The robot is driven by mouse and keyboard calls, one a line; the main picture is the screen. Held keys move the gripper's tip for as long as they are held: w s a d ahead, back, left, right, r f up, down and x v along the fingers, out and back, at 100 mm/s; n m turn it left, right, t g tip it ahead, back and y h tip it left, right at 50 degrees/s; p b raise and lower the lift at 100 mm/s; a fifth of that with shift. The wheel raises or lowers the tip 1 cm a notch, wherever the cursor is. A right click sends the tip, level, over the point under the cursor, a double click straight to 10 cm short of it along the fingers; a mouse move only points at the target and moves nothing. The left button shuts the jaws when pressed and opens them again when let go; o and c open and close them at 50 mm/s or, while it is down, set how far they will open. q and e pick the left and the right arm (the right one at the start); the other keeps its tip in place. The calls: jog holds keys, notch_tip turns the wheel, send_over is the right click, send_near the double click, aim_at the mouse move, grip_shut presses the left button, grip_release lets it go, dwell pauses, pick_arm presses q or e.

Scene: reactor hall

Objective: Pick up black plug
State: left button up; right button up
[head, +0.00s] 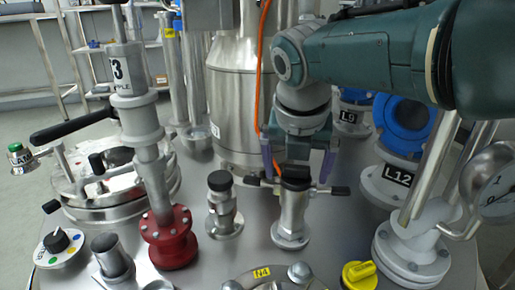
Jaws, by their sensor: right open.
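A black plug (295,173) caps a short upright silver fitting (291,215) with side handles on the steel deck. A second, similar black plug (220,181) caps another silver fitting to its left. My right gripper (297,168) points down from above at the fitting on the right. Its two fingers are apart, one on each side of that fitting's black plug in the picture. I cannot tell whether the fingers touch it. My left gripper is not in view.
A red-flanged pipe (169,237) stands to the left. A white flanged pipe with a gauge (490,187) stands to the right. A yellow cap (358,273) is in front. A tall steel column (236,85) rises behind, with an orange cable beside it.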

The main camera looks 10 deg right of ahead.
jog(key=shift+d, duration=0.1)
jog(key=shift+c, duration=0.8)
jog(key=c, duration=1.2)
jog(key=shift+r, duration=0.1)
jog(key=shift+c, duration=0.2)
